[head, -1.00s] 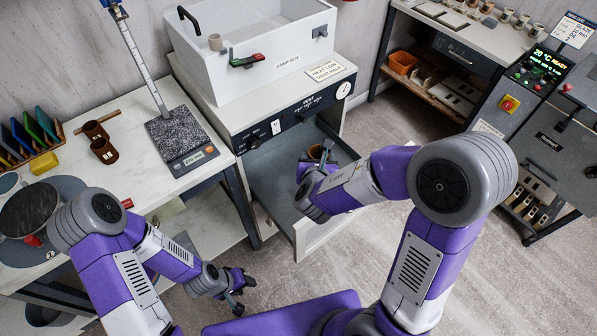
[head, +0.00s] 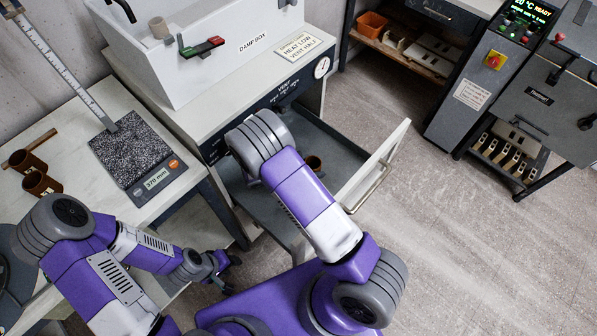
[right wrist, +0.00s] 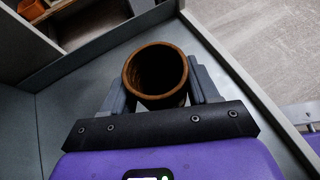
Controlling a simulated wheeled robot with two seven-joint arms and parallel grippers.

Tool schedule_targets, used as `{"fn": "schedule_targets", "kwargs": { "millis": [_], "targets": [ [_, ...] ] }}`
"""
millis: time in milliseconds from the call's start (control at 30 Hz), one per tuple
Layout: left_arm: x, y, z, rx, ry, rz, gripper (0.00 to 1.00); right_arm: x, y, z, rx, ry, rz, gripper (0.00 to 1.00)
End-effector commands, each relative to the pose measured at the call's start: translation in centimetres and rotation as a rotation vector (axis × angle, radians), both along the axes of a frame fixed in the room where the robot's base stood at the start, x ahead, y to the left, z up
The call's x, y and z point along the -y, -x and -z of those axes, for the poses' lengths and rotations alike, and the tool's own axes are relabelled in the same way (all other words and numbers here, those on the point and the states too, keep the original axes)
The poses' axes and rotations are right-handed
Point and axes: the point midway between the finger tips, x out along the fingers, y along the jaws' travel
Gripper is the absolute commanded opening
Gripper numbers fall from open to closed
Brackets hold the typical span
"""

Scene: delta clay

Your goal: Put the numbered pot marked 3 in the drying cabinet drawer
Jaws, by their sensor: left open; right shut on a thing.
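A brown, open-topped pot (right wrist: 158,102) stands between the fingers of my right gripper (right wrist: 155,84), which is shut on it. No number on it can be read. In the head view its rim (head: 314,162) shows inside the drying cabinet drawer (head: 338,153), which is pulled open; my right arm hides the right gripper there. The right wrist view shows the pot over the grey drawer floor, near the walls. I cannot tell whether it touches the floor. My left gripper (head: 229,274) is open and empty, low beside the bench.
Two brown pots (head: 38,183) and a wooden stick lie on the left bench, beside a measuring stand (head: 130,150). A damp box (head: 205,50) sits on the cabinet. A kiln (head: 540,95) stands at the right. Floor right of the drawer is clear.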

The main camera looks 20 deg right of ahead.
Motion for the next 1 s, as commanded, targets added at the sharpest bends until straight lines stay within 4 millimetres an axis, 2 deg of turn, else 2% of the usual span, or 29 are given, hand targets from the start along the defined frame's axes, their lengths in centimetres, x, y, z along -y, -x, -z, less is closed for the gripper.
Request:
{"fn": "schedule_targets", "kwargs": {
  "millis": [33, 200, 367, 600, 1000],
  "targets": [
    [0.0, 0.0, 0.8, -0.001, 0.000, 0.000, 0.43, 0.0, 0.1, 1.5, -0.004, 0.001, 0.003, 0.27],
    [0.0, 0.0, 1.9, -0.001, 0.000, 0.000, 0.43, 0.1, 0.1, 4.4, -0.004, 0.001, 0.001, 0.27],
    [0.0, 0.0, 2.3, -0.001, 0.000, 0.000, 0.43, 0.0, 0.0, 5.4, -0.001, -0.001, 0.000, 0.27],
    [0.0, 0.0, 3.7, -0.001, 0.000, 0.000, 0.43, 0.1, 0.1, 8.7, -0.004, 0.000, 0.000, 0.27],
    [0.0, 0.0, 3.6, 0.000, 0.000, 0.000, 0.43, 0.0, 0.1, 9.1, -0.003, 0.000, -0.001, 0.27]
  ]
}}
